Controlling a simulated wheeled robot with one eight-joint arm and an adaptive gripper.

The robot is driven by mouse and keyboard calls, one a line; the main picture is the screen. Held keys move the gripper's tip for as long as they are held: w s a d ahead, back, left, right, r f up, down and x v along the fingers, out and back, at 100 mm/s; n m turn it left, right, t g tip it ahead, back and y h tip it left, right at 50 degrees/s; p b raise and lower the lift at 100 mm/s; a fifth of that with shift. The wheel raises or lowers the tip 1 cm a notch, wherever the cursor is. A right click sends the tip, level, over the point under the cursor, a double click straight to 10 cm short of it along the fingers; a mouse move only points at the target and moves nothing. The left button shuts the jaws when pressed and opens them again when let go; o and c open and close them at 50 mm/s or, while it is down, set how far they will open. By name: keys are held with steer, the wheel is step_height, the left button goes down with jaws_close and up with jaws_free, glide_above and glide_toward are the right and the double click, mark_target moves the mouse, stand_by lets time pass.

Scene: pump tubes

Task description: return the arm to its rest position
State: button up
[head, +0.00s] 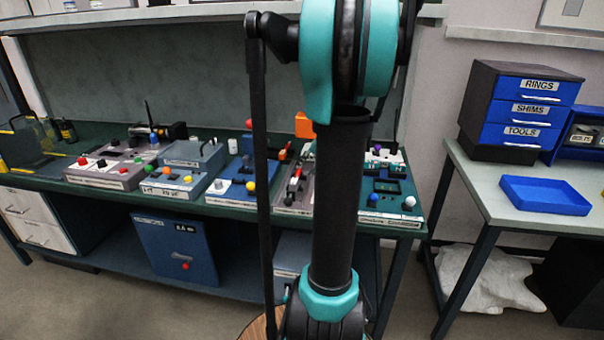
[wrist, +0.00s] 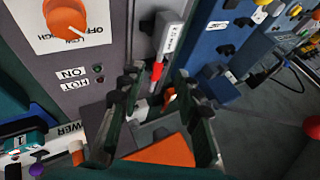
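My arm (head: 340,200), with teal joints and a black link, stands upright through the middle of the head view and hides part of the bench. My gripper is not visible in the head view. In the wrist view my gripper (wrist: 158,82) has its two dark fingers spread apart, with nothing clearly held between them. Beyond the fingertips are a grey panel with a red-tipped part (wrist: 157,72) and a white label. An orange part (wrist: 165,150) shows low between the fingers; whether it touches them I cannot tell.
A green bench (head: 45,180) carries several device boxes with coloured knobs. A large orange knob (wrist: 66,17) is near the gripper. At right, a side table (head: 500,205) holds a blue tray (head: 545,196) and drawers (head: 528,112). Open floor lies in front.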

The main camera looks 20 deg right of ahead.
steer(key=v, duration=0.5)
steer(key=s+a+f+n+g, duration=0.1)
steer(key=s+a+f+n, duration=0.1)
steer(key=s+a+f, duration=0.35)
steer(key=s+a+f+n+g, duration=0.1)
steer(key=s+a+f+n, duration=0.15)
steer(key=a, duration=0.55)
steer(key=s+a+f+n+h, duration=0.1)
steer(key=s+a+f, duration=0.2)
steer(key=s, duration=0.3)
steer(key=s+a+f+n+g+h, duration=0.1)
steer(key=s+a+f+n, duration=0.1)
steer(key=s, duration=0.4)
steer(key=shift+s+a+f, duration=0.15)
steer(key=shift+a+f, duration=0.7)
steer(key=shift+n, duration=0.25)
